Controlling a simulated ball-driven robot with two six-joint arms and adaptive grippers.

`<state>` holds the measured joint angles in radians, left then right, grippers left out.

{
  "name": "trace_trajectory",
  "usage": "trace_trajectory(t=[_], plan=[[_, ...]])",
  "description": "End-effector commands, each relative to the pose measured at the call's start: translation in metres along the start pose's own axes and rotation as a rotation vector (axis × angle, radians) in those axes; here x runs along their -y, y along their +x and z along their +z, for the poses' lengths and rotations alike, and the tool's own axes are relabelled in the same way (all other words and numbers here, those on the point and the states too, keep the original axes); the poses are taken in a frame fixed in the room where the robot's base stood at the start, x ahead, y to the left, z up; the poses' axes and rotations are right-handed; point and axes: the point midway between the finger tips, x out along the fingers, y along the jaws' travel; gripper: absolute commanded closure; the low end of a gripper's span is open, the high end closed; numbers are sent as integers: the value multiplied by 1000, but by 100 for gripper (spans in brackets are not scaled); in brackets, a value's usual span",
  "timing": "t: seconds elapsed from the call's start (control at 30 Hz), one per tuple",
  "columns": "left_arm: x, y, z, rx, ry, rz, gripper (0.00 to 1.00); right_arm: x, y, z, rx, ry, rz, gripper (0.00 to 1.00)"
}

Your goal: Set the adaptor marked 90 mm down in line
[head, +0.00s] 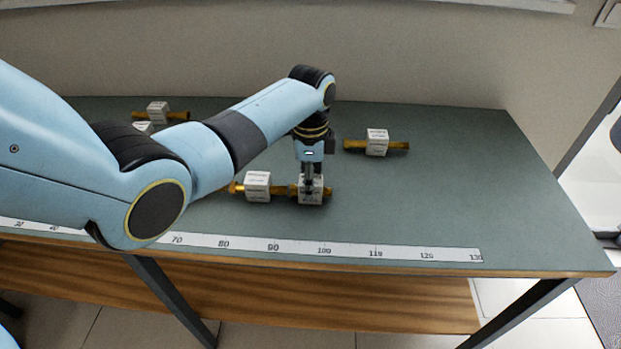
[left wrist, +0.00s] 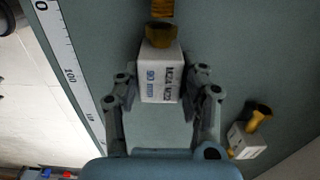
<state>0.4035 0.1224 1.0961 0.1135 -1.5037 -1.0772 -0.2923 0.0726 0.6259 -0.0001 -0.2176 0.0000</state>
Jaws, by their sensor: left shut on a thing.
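My left gripper (head: 309,185) points down over the table and is shut on a brass adaptor with a white label block (head: 318,194). In the left wrist view the fingers flank this held block (left wrist: 160,82); its lettering is blurred, with what looks like a blue 90. A second brass adaptor with a white block (head: 257,186) lies just left of it, roughly in line along the ruler. Their brass ends are close; I cannot tell whether they touch. My right gripper is not in view.
A white ruler strip (head: 300,247) runs along the table's (head: 440,205) front edge. Another labelled brass piece (head: 377,143) lies behind to the right. More lie at the back left (head: 158,112), partly behind my arm. The table's right side is clear.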

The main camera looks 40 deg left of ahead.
Motion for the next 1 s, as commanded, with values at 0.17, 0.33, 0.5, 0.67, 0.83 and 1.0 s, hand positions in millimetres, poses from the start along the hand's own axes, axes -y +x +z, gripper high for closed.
trace_trajectory(t=[0.17,0.33,0.5,0.67,0.83,1.0], plan=[[1,0,-1,-1,0,-2,96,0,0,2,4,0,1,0],[1,3,-1,-1,0,-2,96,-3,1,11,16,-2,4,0],[0,3,0,0,0,-2,39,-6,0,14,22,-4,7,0],[0,3,0,0,0,-2,37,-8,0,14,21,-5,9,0],[0,0,0,0,0,-2,37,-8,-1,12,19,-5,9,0],[2,-24,-1,-2,0,-6,37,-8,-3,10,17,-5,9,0]])
